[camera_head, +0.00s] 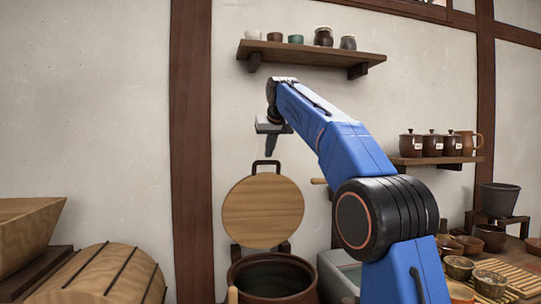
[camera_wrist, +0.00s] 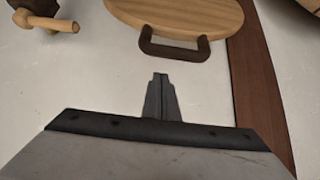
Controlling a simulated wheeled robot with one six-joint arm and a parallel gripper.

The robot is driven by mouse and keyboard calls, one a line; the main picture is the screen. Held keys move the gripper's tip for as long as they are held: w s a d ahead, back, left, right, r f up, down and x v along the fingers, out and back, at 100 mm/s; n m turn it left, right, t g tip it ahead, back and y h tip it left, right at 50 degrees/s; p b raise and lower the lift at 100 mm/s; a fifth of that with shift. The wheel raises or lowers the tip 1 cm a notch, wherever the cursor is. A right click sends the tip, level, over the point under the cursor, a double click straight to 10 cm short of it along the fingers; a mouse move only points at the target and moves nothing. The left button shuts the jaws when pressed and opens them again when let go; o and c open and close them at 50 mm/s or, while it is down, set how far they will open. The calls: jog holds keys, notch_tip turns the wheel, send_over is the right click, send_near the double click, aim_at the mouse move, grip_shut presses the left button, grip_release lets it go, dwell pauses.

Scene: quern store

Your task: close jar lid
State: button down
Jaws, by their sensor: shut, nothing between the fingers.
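The round wooden lid (camera_head: 263,213) stands upright, open, behind and above the mouth of the dark brown jar (camera_head: 272,281) at the bottom of the head view. A dark handle (camera_head: 265,166) sticks up from the lid's top edge. My gripper (camera_head: 271,150) is shut and empty, its fingertips pointing down just above the handle in the picture. In the wrist view the shut fingers (camera_wrist: 160,80) point toward the dark handle (camera_wrist: 174,50) and the lid (camera_wrist: 175,14), with a gap between. The jar is not visible in the wrist view.
A wall shelf (camera_head: 310,54) with cups and small jars is above my arm. Another shelf (camera_head: 437,160) holds lidded pots at the right. A wooden barrel-like thing (camera_head: 100,277) is at the lower left. Bowls (camera_head: 460,267) crowd the lower right.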

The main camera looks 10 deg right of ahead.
jog(key=shift+s+f, duration=0.6)
jog(key=shift+s, duration=0.35)
jog(key=shift+s+f, duration=0.1)
